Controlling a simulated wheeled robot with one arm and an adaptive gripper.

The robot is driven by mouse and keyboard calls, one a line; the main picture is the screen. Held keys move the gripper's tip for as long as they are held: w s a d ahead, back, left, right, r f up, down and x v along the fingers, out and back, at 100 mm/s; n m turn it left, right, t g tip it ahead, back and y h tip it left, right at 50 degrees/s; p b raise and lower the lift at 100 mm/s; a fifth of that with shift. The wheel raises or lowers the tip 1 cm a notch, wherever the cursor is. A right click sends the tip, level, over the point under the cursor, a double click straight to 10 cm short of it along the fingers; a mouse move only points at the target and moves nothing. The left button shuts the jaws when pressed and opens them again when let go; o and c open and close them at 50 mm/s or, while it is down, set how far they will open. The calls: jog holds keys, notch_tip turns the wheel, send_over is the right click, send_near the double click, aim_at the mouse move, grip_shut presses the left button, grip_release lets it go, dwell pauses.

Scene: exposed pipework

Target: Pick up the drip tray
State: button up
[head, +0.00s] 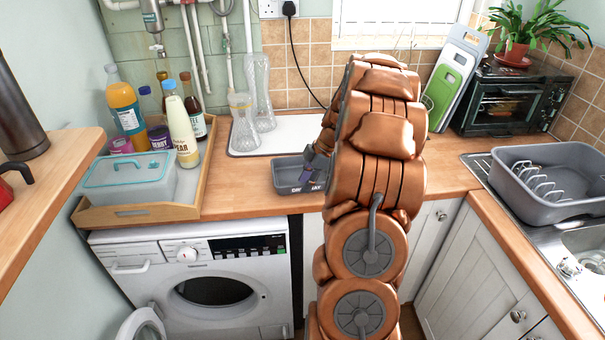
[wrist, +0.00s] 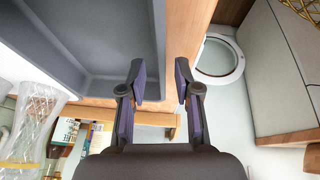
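The drip tray, a shallow grey tray (head: 288,178), sits on the wooden counter above the washing machine, with my arm hiding its right part. It also fills the upper left of the wrist view (wrist: 85,45). My gripper (wrist: 161,80) is open and empty, with a gap between its fingers. In the wrist view the left finger overlaps the tray's near corner and the right finger is outside its edge; the tray's edge runs between them. I cannot tell whether either finger touches it. In the head view my gripper (head: 309,167) is at the tray's right part, partly hidden by my arm.
A wooden tray (head: 135,214) with bottles and a lidded box stands left. Glass vases (head: 243,125) stand on a white mat (head: 288,132) behind. A washing machine (head: 195,280) with its door open is below. A grey basin (head: 550,185) sits by the sink at right.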

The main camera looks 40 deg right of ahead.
jog(key=shift+x, duration=1.2)
jog(key=shift+c, duration=0.2)
grip_shut()
